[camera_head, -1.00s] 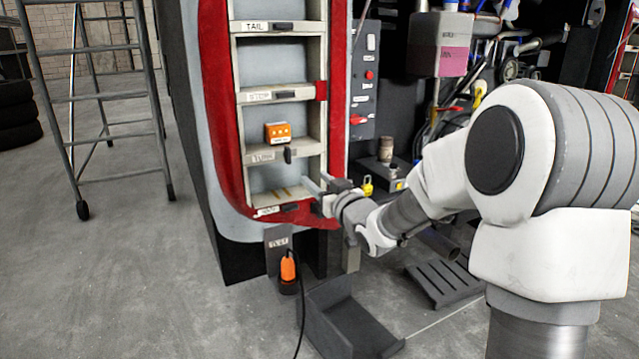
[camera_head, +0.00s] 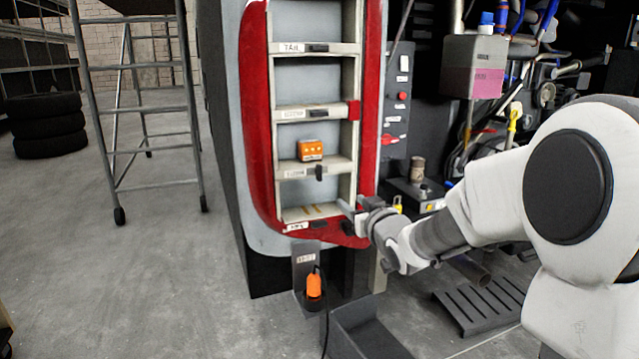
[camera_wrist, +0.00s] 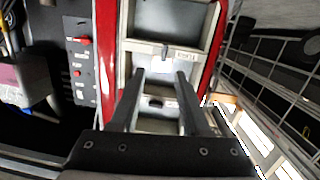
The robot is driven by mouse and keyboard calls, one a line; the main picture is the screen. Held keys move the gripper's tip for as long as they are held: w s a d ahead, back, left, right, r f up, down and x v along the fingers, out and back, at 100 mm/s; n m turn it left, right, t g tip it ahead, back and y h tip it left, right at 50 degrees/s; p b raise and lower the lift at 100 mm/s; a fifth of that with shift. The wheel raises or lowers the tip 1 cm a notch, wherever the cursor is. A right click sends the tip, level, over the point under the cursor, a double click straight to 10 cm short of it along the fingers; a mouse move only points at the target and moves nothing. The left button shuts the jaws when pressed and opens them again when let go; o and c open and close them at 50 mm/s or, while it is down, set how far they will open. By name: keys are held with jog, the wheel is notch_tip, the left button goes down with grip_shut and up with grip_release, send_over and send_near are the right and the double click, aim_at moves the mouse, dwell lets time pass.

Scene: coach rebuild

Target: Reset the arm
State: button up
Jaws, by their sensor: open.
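My gripper (camera_head: 356,211) is at the lower right of the red-framed rack of labelled compartments (camera_head: 257,130), close to its lowest compartment. In the wrist view my gripper (camera_wrist: 160,82) has its two fingers apart with nothing held between them. The rack's pale shelves show beyond and between the fingers. My arm reaches out from the right side of the head view, bent down toward the rack.
An orange block (camera_head: 310,150) sits on a middle shelf. A dark control panel (camera_head: 397,95) stands right of the rack. An orange-handled item (camera_head: 313,285) sits in a holder below. A dark open bin (camera_head: 368,335) is on the floor. A ladder (camera_head: 140,110) stands left on open floor.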

jog(key=s+d+f+m+g+h, duration=0.15)
jog(key=s+g, duration=0.35)
jog(key=s, duration=1.4)
jog(key=s+d+f+m+g+h, duration=0.1)
jog(key=s+f+m+g+h, duration=0.35)
jog(key=s, duration=1.45)
notch_tip(320, 180, up, 23)
jog(key=n+g+y+p, duration=0.1)
jog(key=n+y+p, duration=0.1)
jog(key=p, duration=1.9)
jog(key=shift+w+d+r+n, duration=0.2)
jog(key=shift+w+n, duration=0.1)
jog(key=shift+w, duration=0.15)
jog(key=shift+a+f, duration=0.1)
jog(key=shift+a, duration=0.05)
